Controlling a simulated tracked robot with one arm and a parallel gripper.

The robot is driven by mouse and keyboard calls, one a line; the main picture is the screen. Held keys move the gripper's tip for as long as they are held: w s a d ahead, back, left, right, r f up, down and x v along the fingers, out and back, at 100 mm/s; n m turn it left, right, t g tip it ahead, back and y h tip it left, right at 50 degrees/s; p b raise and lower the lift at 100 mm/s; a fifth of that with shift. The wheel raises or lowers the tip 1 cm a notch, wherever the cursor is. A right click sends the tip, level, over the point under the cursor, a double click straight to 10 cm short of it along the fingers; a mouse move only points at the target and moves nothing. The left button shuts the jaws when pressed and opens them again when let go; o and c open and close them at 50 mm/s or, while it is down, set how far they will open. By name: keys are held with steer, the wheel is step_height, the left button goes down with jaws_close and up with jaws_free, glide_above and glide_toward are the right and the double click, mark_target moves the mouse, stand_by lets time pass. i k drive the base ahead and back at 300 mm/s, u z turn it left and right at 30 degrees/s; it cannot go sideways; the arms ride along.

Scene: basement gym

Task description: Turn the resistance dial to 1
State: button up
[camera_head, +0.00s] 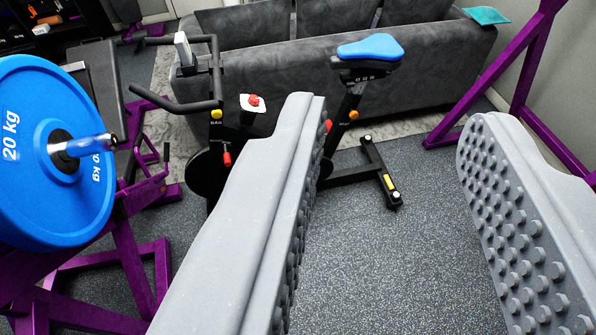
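An exercise bike (365,170) with a blue saddle (370,47) stands ahead of me on the floor. A small red knob on a white plate (254,101), which looks like the resistance dial, sits on the bike between the handlebars and the saddle. Its numbers and pointer setting are too small to read. My gripper (390,108) is open and empty, its two grey studded fingers wide apart in the foreground. The dial is beyond and left of the left finger, apart from it. That finger hides part of the bike's frame.
A purple rack with a blue 20 kg plate (45,150) stands close on the left. A grey sofa (440,80) is behind the bike. A purple frame (505,65) stands at the right. Speckled floor (400,265) is clear between my fingers.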

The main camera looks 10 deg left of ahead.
mark_target(253, 99)
steer(key=u, duration=0.3)
steer(key=i, duration=1)
steer(key=u, duration=0.35)
steer(key=k, duration=0.5)
steer(key=z, duration=0.4)
steer(key=i, duration=0.95)
